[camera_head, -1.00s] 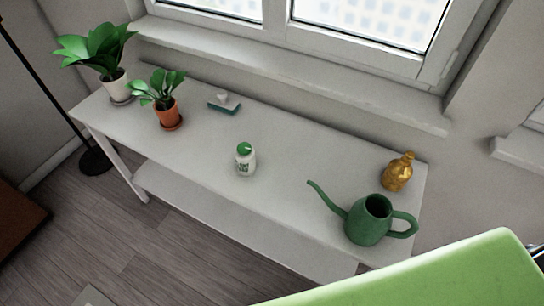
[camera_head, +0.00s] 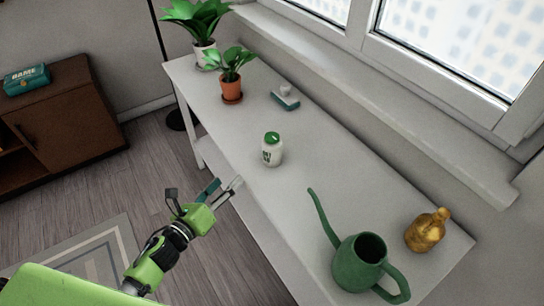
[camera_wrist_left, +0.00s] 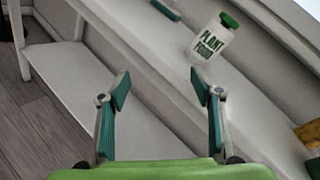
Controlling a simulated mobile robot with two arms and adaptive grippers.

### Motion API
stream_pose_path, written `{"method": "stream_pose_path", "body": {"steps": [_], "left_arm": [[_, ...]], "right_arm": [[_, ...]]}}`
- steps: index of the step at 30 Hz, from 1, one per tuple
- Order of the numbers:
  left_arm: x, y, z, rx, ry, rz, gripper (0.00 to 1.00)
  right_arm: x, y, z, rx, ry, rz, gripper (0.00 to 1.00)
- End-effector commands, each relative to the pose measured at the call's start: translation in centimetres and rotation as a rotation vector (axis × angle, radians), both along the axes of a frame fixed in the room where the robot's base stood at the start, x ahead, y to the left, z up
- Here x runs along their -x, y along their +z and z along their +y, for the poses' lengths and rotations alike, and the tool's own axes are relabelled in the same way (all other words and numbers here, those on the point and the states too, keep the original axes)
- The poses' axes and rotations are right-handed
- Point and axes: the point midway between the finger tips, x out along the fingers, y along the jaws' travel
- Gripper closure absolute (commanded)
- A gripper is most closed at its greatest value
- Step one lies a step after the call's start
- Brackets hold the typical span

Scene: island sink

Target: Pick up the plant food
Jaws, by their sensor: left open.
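The plant food (camera_head: 272,150) is a small white bottle with a green cap, standing upright on the white table. In the left wrist view the plant food (camera_wrist_left: 212,38) shows its dark green label, ahead of and to the right of the fingers. My left gripper (camera_head: 226,190) is open and empty, short of the table's front edge in the head view, apart from the bottle. In the left wrist view the left gripper's (camera_wrist_left: 160,92) two fingers are spread wide with nothing between them. My right gripper is not in view.
On the white table (camera_head: 300,185) stand a green watering can (camera_head: 358,262), a gold bottle (camera_head: 427,231), a teal and white brush (camera_head: 285,98) and two potted plants, one in an orange pot (camera_head: 231,89). The window sill (camera_head: 360,75) runs behind. Table around the plant food is clear.

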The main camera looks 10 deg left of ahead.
Motion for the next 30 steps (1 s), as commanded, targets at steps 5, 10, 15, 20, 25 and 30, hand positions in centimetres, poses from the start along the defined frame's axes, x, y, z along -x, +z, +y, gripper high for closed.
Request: {"method": "stream_pose_path", "body": {"steps": [5, 10, 15, 20, 25, 30], "left_arm": [[0.1, 4.8, -2.9, -0.355, -0.199, -0.253, 0.41], [0.3, 6.4, -4.4, -0.494, -0.271, -0.357, 0.41], [-1.7, 6.9, -5.7, -0.507, -0.277, -0.369, 0.41], [-4.4, 6.8, -7.2, -0.505, -0.275, -0.367, 0.41], [-6.3, 6.6, -8.3, -0.505, -0.275, -0.365, 0.41], [-7.1, 6.6, -8.7, -0.504, -0.274, -0.364, 0.41]], "right_arm": [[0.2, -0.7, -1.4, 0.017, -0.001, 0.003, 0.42], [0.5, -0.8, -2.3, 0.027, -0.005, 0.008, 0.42], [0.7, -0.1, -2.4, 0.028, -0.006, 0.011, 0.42], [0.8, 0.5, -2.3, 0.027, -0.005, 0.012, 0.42], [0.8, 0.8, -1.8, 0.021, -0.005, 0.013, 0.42], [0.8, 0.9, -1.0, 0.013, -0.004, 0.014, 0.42]]}}
